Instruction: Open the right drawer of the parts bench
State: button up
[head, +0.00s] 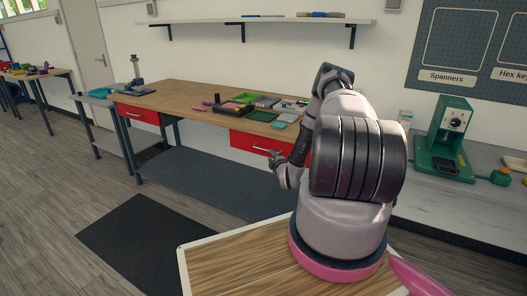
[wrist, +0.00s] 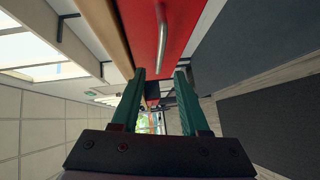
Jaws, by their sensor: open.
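The parts bench (head: 185,95) has a wooden top and two red drawer fronts. The right drawer (head: 250,143) looks shut, and my arm hides part of its right side. My gripper (head: 273,158) is close to this drawer's front, by its handle. In the wrist view a red drawer front (wrist: 180,25) fills the top middle, with a silver bar handle (wrist: 161,38). The two green fingers of my gripper (wrist: 160,74) are apart, with nothing seen held between them. The handle lines up with the gap between the fingertips; I cannot tell if it is inside the gap.
The left drawer (head: 138,114) is also shut. Trays and small parts (head: 240,103) lie on the bench top. A dark lower shelf (head: 205,180) runs under the bench, and a black mat (head: 150,235) lies on the floor. A green machine (head: 450,135) stands on the right-hand counter.

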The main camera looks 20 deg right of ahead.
jog(key=w, duration=0.3)
jog(key=w+f, duration=0.1)
jog(key=w, duration=0.2)
jog(key=w+d, duration=0.1)
jog(key=w, duration=0.2)
jog(key=shift+w+f, duration=0.1)
jog(key=shift+f, duration=0.05)
jog(key=shift+c, duration=0.3)
grip_shut()
dwell(0.8)
